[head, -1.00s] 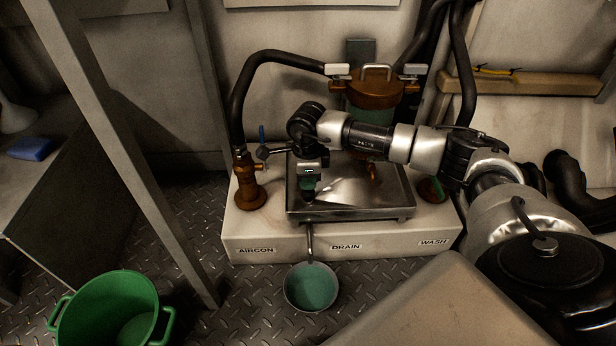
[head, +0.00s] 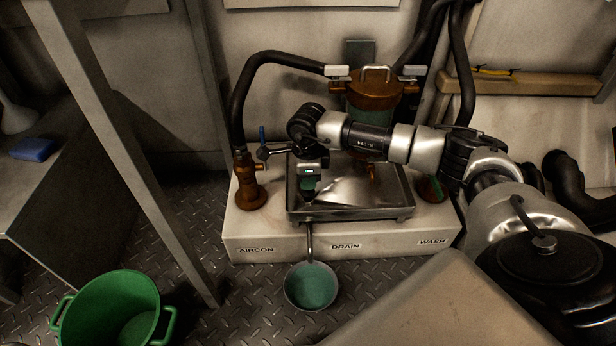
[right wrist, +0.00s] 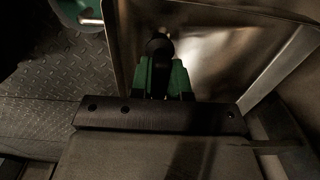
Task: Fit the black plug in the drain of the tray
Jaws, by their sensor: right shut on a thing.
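The metal tray (head: 350,214) sits on a pale block marked DRAIN, with a spout pipe (head: 309,240) at its front. My right gripper (head: 308,194) points down over the tray's front left corner. In the right wrist view its green fingers (right wrist: 163,76) are shut on the black plug (right wrist: 159,46), close to the inner corner of the tray (right wrist: 225,50). The drain hole is hidden, so I cannot tell whether the plug touches it. My left gripper is not in view.
A round pan (head: 311,288) with green liquid stands on the floor below the spout. A copper valve (head: 248,185) with a blue lever stands left of the tray, and a copper strainer pot (head: 375,88) behind it. A green bucket (head: 112,310) is at lower left.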

